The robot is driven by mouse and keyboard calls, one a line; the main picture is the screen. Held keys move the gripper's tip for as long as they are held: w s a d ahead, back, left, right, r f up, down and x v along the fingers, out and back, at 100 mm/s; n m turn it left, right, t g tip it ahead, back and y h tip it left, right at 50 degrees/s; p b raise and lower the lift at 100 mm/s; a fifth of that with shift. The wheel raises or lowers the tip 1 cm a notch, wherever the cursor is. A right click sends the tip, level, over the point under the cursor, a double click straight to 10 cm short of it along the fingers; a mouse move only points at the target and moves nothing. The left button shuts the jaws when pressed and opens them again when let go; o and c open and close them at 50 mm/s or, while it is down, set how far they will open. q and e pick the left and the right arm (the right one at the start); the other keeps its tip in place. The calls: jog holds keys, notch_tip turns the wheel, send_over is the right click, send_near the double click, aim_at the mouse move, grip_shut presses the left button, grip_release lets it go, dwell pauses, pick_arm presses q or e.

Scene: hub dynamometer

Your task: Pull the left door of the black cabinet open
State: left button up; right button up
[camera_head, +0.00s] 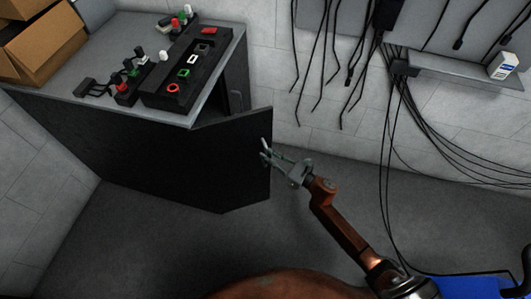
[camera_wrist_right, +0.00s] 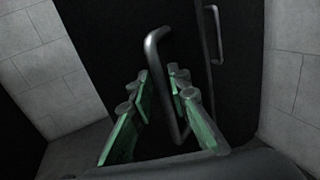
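The black cabinet (camera_head: 120,150) stands at the left in the head view, under a grey top. Its left door (camera_head: 235,160) is partly open, with its free edge swung out toward the right. My right gripper (camera_head: 266,152) is at this edge, with its fingers apart. In the right wrist view, the door's bar handle (camera_wrist_right: 158,45) runs down between the open green-padded fingers (camera_wrist_right: 162,100), nearer the right finger. I cannot tell whether they touch it. A second handle (camera_wrist_right: 216,35) shows farther back on the right. My left gripper is not in view.
On the cabinet top (camera_head: 75,108) are a black control box (camera_head: 180,75), small switches and a cardboard box (camera_head: 40,40). Black cables (camera_head: 400,130) hang from the wall at right, near a shelf (camera_head: 460,72). The floor before the door is clear.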

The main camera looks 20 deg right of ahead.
jog(key=shift+x, duration=0.8)
jog(key=shift+c, duration=0.5)
grip_shut()
